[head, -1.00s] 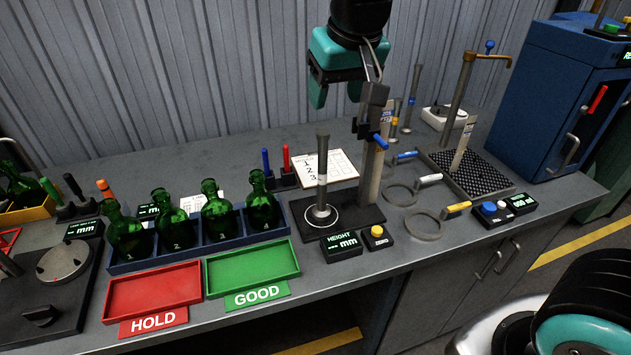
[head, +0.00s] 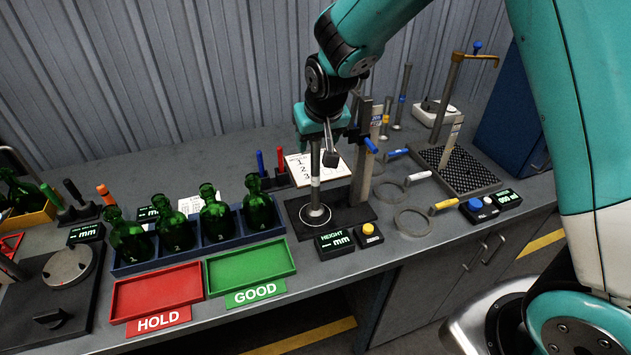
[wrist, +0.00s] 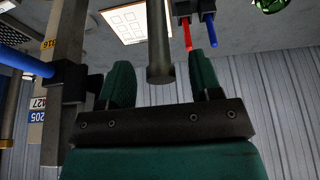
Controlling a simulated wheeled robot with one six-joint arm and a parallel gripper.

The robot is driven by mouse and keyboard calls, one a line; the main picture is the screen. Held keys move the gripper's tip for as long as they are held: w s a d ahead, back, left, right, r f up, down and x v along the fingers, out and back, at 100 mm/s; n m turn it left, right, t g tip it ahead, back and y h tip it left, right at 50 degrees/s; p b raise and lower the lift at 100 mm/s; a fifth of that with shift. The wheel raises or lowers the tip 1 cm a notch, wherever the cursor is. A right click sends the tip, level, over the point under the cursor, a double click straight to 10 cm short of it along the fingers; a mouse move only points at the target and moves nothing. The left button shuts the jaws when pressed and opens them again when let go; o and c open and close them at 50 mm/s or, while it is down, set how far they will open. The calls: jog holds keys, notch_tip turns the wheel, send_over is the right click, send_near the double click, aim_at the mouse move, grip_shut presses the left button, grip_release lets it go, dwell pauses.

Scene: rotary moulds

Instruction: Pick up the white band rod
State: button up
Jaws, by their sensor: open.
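The white band rod (head: 316,182) is a grey rod with a pale band, standing upright on the black base of the height gauge (head: 347,212), its foot inside a white ring. My gripper (head: 319,137) is above the base at the rod's upper end, which it partly hides. In the wrist view my gripper (wrist: 162,72) shows two green fingers spread apart. The rod (wrist: 160,42) lies between them in that picture, with a gap on both sides. I cannot see either finger touching it.
The gauge's upright post (head: 363,165) with a blue-handled clamp stands close right of the rod. Red (head: 281,160) and blue pens stand left. Other banded rods (head: 401,108) stand behind at right. Green bottles (head: 213,224) fill a blue rack at left.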

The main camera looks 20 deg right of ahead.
jog(key=shift+p+x, duration=0.6)
jog(key=shift+x, duration=1.15)
jog(key=shift+s, duration=0.1)
grip_shut()
